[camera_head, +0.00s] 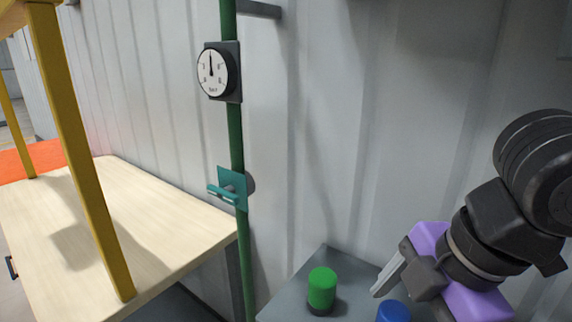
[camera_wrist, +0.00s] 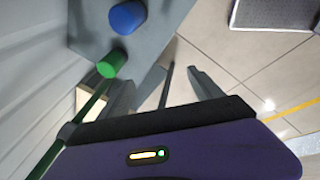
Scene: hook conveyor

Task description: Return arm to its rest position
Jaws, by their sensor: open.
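My gripper (camera_head: 378,285) is at the lower right in the head view, with purple parts on its wrist and a pale finger reaching left. In the wrist view its two fingers (camera_wrist: 180,88) stand apart with nothing between them. It is open and empty. It is beside and above a grey surface (camera_head: 285,292) that carries a green button-like cylinder (camera_head: 322,286) and a blue one (camera_head: 393,312). Both cylinders also show in the wrist view, the green one (camera_wrist: 111,64) and the blue one (camera_wrist: 127,17). My gripper appears apart from them.
A green vertical pipe (camera_head: 235,135) bears a dial gauge (camera_head: 213,70) and a teal valve handle (camera_head: 224,193). A wooden table (camera_head: 165,225) with a yellow post (camera_head: 82,150) stands at left. The grey corrugated wall (camera_head: 400,120) is behind. Tiled floor (camera_wrist: 265,65) shows.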

